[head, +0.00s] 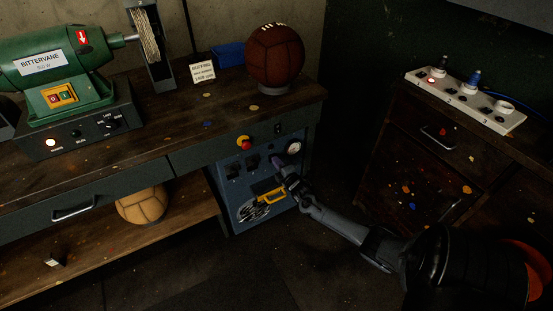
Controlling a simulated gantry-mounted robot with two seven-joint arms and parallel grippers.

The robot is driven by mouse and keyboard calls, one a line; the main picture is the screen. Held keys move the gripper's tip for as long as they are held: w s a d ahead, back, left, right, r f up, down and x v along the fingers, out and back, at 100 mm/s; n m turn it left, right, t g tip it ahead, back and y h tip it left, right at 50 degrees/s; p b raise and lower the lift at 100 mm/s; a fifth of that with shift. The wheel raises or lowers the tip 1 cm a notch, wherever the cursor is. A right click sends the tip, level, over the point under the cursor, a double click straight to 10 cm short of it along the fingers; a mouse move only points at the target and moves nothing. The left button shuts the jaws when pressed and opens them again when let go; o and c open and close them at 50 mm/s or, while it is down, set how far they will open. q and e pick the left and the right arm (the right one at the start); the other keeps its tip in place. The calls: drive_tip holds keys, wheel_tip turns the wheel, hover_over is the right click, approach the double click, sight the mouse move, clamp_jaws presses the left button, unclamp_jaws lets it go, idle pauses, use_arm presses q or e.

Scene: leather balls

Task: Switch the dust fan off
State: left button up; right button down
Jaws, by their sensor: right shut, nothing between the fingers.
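A blue-grey cabinet (228,188) under the right end of the workbench has a front panel with dark switches (253,162), a round gauge (293,147), a yellow handle or lever (270,196) and a round vent grille (253,211). Which switch belongs to the dust fan is too small to read. My left gripper is not in view.
A green grinder-like machine (45,68) stands on the bench at left. A dark red leather ball (275,55) sits on the bench above the cabinet. A tan ball (142,205) lies on the lower shelf. A white power strip (465,100) lies on the right cabinet.

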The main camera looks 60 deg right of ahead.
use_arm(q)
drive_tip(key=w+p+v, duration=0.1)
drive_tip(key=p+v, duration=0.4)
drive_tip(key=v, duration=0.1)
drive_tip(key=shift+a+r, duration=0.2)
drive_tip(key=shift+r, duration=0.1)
use_arm(e)
drive_tip(key=v, duration=1.2)
drive_tip(key=shift+s+a, duration=0.2)
drive_tip(key=shift+s, duration=0.15)
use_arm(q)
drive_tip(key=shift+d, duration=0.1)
use_arm(e)
drive_tip(key=shift+w+f, duration=0.1)
drive_tip(key=shift+f, duration=0.05)
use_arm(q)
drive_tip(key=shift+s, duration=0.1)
